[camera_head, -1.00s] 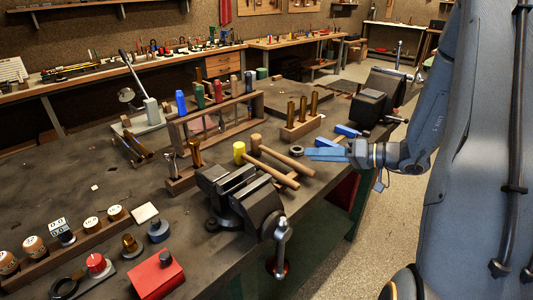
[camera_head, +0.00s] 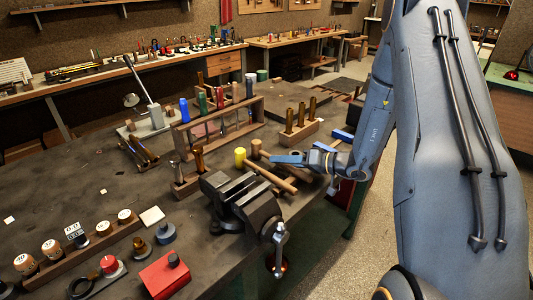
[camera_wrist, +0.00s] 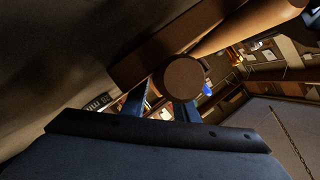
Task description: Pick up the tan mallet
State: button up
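The tan mallet (camera_head: 256,148) lies on the dark bench behind the vise, its handle running toward the right front. A yellow-headed mallet (camera_head: 240,157) lies just left of it, its handle close to the tan one's. My gripper (camera_head: 279,160) is low over the tan mallet's handle, close to its head. In the wrist view my blue fingers (camera_wrist: 162,103) stand apart, with a round brown end (camera_wrist: 184,78) just beyond the gap and a tan rod (camera_wrist: 240,25) behind it. I cannot tell whether they touch it. My gripper partly hides the handle.
A black vise (camera_head: 245,203) stands close in front of the mallets. A wooden block with brass cylinders (camera_head: 300,130) is behind my gripper, and a wooden rack (camera_head: 218,125) with coloured bottles is at the back left. A red box (camera_head: 165,275) is at the front.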

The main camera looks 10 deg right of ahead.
jog(key=shift+c, duration=0.3)
jog(key=shift+w, duration=0.1)
grip_shut()
